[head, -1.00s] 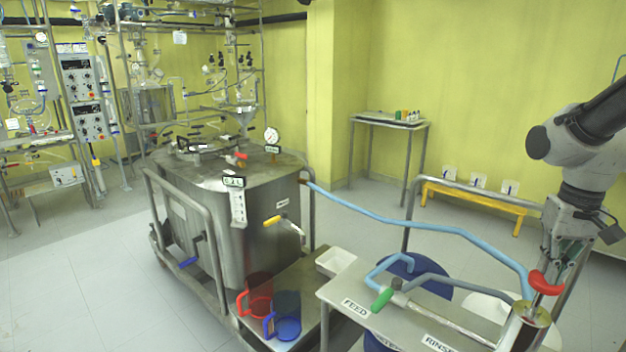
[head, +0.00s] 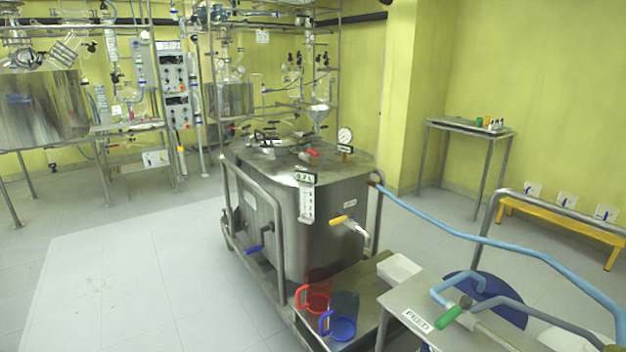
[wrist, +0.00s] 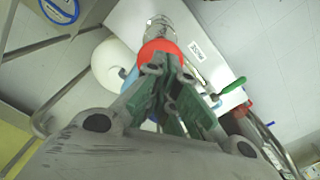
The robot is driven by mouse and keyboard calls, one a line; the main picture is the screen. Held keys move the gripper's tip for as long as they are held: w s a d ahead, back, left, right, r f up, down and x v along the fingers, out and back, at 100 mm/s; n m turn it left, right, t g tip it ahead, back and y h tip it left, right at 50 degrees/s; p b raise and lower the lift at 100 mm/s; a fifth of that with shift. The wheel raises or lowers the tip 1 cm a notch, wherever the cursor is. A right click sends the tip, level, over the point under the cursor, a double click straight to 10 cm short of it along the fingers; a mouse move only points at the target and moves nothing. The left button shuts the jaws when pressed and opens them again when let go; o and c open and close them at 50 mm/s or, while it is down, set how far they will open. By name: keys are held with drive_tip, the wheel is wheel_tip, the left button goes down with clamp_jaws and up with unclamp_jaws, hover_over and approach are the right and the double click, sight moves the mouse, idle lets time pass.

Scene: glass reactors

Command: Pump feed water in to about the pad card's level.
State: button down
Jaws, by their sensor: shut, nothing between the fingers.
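The steel tank (head: 340,215) stands in the middle of the head view. The FEED label (head: 417,320) and a green-handled valve (head: 448,317) are on the bench at lower right. A blue hose (head: 480,238) runs from the tank to the right. In the wrist view my gripper (wrist: 172,95) is shut and empty. The red pump handle (wrist: 160,50) shows just beyond its fingers; I cannot tell if they touch. My gripper is outside the head view.
A red jug (head: 317,302) and a blue jug (head: 342,327) stand on the low shelf beside a white tray (head: 399,268). A yellow-handled tap (head: 340,220) sticks out of the tank. A side table (head: 470,127) stands at the back right. The floor at left is clear.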

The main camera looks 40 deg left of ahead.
drive_tip(key=shift+f, duration=4.5)
drive_tip(key=shift+r, duration=4.6)
drive_tip(key=shift+f, duration=0.1)
drive_tip(key=shift+f, duration=4.5)
drive_tip(key=shift+r, duration=4.65)
drive_tip(key=shift+f, duration=0.1)
